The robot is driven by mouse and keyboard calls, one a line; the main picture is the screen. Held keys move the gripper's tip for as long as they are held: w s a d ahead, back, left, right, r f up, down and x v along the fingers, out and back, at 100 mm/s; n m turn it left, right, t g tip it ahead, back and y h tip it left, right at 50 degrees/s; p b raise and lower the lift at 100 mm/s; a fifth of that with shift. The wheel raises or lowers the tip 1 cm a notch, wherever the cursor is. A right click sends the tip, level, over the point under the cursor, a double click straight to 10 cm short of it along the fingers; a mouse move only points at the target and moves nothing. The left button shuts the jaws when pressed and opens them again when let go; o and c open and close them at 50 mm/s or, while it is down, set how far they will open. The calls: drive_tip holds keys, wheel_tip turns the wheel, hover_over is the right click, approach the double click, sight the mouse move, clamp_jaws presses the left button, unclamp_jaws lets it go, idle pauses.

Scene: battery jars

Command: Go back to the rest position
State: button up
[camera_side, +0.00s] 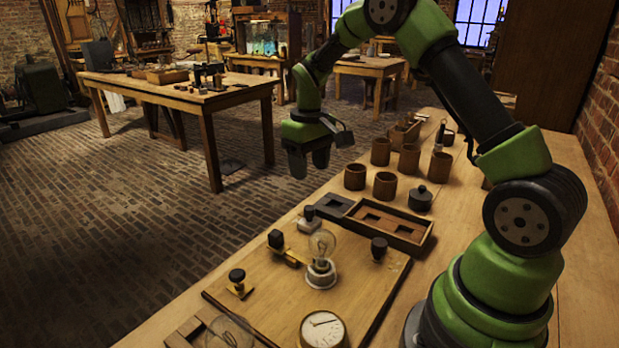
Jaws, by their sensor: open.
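My gripper (309,160) hangs at the end of my green and black arm, pointing down, near the left edge of the workbench. Its two dark fingers are apart, with nothing seen between them. It is in the air, clear of the jars and the board. Several brown jars (355,177) stand on the bench to the right of and below the gripper in the picture. A dark lidded pot (420,199) stands beside them.
A wooden board (260,300) carries a bulb (321,245), a round gauge (323,330) and black-knobbed terminals. A two-slot wooden tray (388,224) and a dark block (333,206) lie behind it. A slim bottle-like item (440,135) stands at the back.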

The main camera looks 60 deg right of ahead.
drive_tip(key=s+a+r+m+t, duration=0.1)
drive_tip(key=s+a+r+t, duration=0.1)
drive_tip(key=s+a+r, duration=0.35)
drive_tip(key=s+a+r+t, duration=0.2)
drive_tip(key=s+a+r, duration=0.1)
drive_tip(key=r, duration=0.6)
drive_tip(key=s+a+t+y, duration=0.1)
drive_tip(key=s+a, duration=0.1)
drive_tip(key=s, duration=0.4)
drive_tip(key=s+a+r+m+t+y, duration=0.1)
drive_tip(key=s+a+t, duration=0.1)
drive_tip(key=s, duration=0.4)
drive_tip(key=shift+a+r, duration=0.25)
drive_tip(key=shift+a, duration=0.6)
drive_tip(key=shift+s, duration=0.1)
